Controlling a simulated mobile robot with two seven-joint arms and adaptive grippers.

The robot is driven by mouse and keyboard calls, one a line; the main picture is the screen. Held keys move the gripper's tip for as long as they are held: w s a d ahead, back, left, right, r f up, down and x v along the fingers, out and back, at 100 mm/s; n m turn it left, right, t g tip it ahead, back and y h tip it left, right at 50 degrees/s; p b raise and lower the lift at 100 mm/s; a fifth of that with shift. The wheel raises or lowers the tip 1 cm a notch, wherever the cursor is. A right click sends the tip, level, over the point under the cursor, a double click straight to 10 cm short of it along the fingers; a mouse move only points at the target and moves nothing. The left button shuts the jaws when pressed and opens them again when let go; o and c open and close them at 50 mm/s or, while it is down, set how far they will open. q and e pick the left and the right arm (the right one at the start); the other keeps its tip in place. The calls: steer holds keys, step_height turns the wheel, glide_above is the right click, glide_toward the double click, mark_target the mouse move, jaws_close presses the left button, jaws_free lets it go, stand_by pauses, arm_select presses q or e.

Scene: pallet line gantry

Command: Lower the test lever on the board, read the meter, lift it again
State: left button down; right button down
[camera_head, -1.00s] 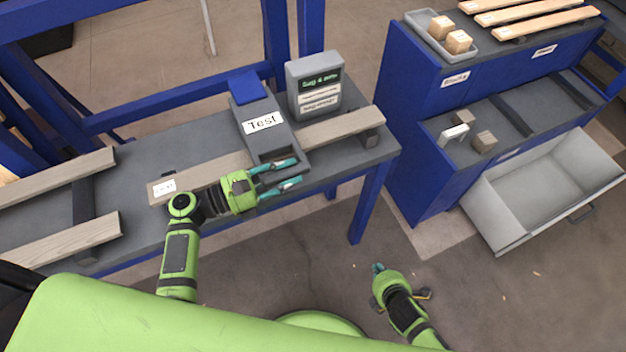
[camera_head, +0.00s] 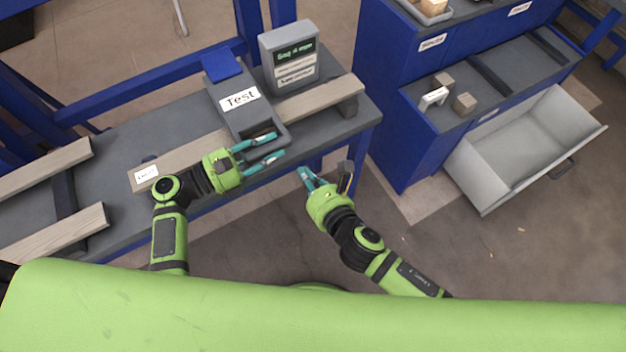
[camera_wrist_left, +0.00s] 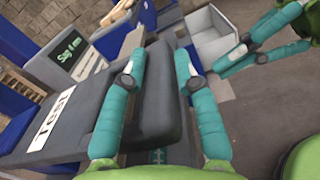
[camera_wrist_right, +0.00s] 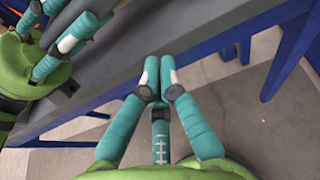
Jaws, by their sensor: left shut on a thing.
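The grey test lever (camera_head: 245,115) with a white "Test" label lies across the pale board (camera_head: 320,98) on the bench. My left gripper (camera_head: 277,146) is shut on the lever's grey front end, which sits between its teal fingers in the left wrist view (camera_wrist_left: 160,95). The grey meter (camera_head: 290,50) stands behind the lever, and its green screen reads "Sag 4 mm". It also shows in the left wrist view (camera_wrist_left: 72,55). My right gripper (camera_head: 306,178) is in front of the bench edge, its fingers together and empty in the right wrist view (camera_wrist_right: 159,68).
Two more boards (camera_head: 50,232) rest on supports at the bench's left. A blue cabinet (camera_head: 400,120) with small blocks (camera_head: 464,103) on its shelf stands to the right. An open grey bin (camera_head: 530,150) juts out from its front. Floor is clear between bench and bin.

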arm_select(q)
steer(key=shift+r, duration=0.15)
arm_select(e)
steer(key=shift+w+a+r, duration=0.4)
steer(key=shift+w, duration=0.25)
steer(key=shift+w+a+r, duration=0.4)
steer(key=shift+w+a, duration=0.05)
steer(key=shift+w, duration=0.15)
steer(key=shift+w+a+r, duration=0.4)
steer(key=shift+w, duration=0.25)
steer(key=shift+r, duration=0.1)
